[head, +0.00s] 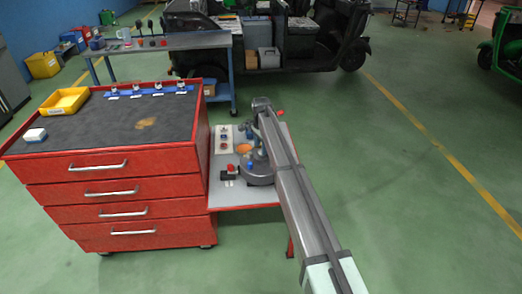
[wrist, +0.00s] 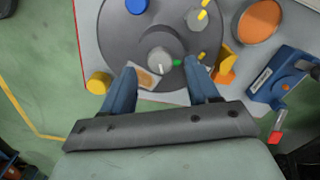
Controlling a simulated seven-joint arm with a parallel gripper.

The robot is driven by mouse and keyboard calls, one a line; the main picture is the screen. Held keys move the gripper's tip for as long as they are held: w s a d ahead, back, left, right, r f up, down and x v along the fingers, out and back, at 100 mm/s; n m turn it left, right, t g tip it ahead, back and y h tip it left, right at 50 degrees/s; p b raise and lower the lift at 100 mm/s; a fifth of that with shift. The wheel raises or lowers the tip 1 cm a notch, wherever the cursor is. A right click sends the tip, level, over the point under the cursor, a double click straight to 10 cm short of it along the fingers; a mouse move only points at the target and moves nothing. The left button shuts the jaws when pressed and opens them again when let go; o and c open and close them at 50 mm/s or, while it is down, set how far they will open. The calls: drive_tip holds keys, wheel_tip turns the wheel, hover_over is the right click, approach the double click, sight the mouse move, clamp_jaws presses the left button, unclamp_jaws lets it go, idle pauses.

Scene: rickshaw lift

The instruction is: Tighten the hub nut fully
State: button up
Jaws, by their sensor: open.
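The dark round hub drum (wrist: 115,35) lies under my gripper on the small side table, and it also shows in the head view (head: 257,177). A grey hub nut (wrist: 161,61) with a white mark sits at its middle. A green mark (wrist: 177,63) lies just right of the nut. My gripper (wrist: 160,67) is open, with its blue fingers apart on either side of the nut. I cannot tell how far the fingertips are above the drum. In the head view the arm partly hides the gripper and drum.
A blue cap (wrist: 136,5) and a grey post with yellow marks (wrist: 197,18) stand on the drum. Around it are a yellow cylinder (wrist: 98,83), an orange-filled dish (wrist: 260,22) and a blue tool (wrist: 280,78). A red drawer cabinet (head: 120,185) stands left of the table.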

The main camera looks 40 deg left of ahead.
drive_tip(key=shift+f, duration=1.2)
drive_tip(key=c, duration=1)
drive_tip(key=shift+c, duration=0.2)
